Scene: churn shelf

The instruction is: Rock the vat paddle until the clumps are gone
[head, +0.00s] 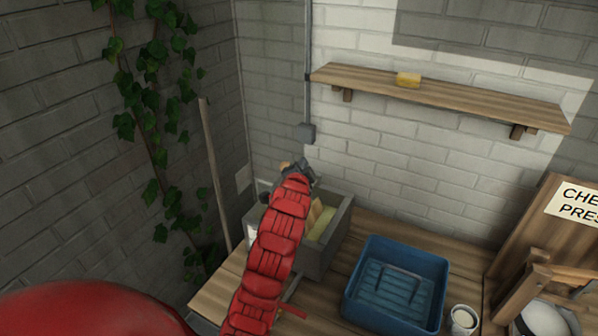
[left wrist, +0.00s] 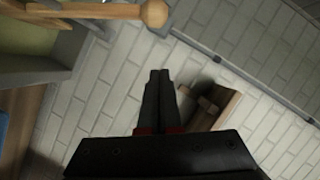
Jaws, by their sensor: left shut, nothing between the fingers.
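The grey vat (head: 341,222) stands on the wooden counter in the corner, with pale yellow contents (head: 321,220) partly hidden behind my red left arm. Whether the contents hold clumps cannot be told. In the left wrist view the wooden paddle handle (left wrist: 92,10) with a round knob reaches across the top, above the vat's rim (left wrist: 40,76). In the head view only a small tan bit shows beside my gripper. My left gripper (head: 303,168) is over the vat's far side. Its fingers (left wrist: 160,74) are shut and empty, apart from the handle. My right gripper is not in view.
A blue tray (head: 398,282) stands right of the vat, with a white cup (head: 463,319) beside it. A wooden press (head: 540,270) with a sign is at the far right. A pole (head: 215,175) leans left.

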